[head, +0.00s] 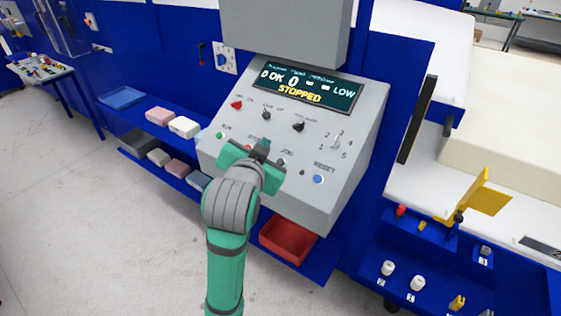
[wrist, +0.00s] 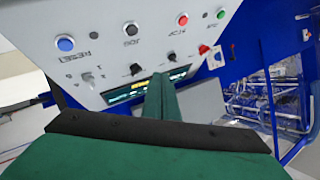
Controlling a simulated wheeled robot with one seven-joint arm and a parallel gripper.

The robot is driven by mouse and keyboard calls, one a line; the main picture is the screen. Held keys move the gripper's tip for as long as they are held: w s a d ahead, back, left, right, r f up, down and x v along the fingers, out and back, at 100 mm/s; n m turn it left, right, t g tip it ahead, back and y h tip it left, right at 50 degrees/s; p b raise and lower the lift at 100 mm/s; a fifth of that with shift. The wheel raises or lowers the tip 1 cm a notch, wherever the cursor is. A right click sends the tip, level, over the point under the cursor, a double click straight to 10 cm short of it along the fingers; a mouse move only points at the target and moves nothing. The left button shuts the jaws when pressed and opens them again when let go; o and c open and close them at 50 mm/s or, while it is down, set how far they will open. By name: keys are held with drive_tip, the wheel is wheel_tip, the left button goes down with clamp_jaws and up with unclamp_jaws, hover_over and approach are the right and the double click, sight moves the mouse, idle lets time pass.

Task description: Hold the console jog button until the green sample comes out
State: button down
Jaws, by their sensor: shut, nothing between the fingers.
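The grey console (head: 345,190) has a sloped panel, and its display (head: 308,88) reads "STOPPED", "0 OK" and "LOW". The black jog button (head: 281,162) is in the lower row, between a button hidden by my gripper and the blue RESET button (head: 318,179). In the wrist view the jog button (wrist: 131,29) shows uncovered. My gripper (head: 262,145) is shut and empty in front of the panel, left of the jog button in the head view. Its closed fingers (wrist: 163,80) overlap the display in the wrist view. Whether they touch the panel cannot be told. No green sample is in view.
The green RUN button (head: 219,135), red stop button (wrist: 183,20), knobs and a red switch (head: 237,104) are close by. An empty-looking red tray (head: 288,240) is under the console. Foam blocks (head: 184,127) lie on blue shelves at left. A yellow bracket (head: 487,196) stands right.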

sight(280, 162)
drive_tip(key=w+d+f, duration=0.1)
drive_tip(key=f, duration=0.1)
drive_tip(key=w+f, duration=0.1)
drive_tip(key=f, duration=0.1)
drive_tip(key=w+d+f, duration=0.1)
drive_tip(key=f, duration=0.2)
drive_tip(key=shift+w+d, duration=0.2)
drive_tip(key=shift+d, duration=0.1)
drive_tip(key=shift+w+f, duration=0.15)
drive_tip(key=shift+f, duration=0.1)
idle(0.8)
drive_tip(key=shift+d, duration=0.15)
drive_tip(key=shift+f, duration=0.1)
idle(0.9)
drive_tip(key=shift+w+f, duration=0.2)
drive_tip(key=shift+f, duration=0.05)
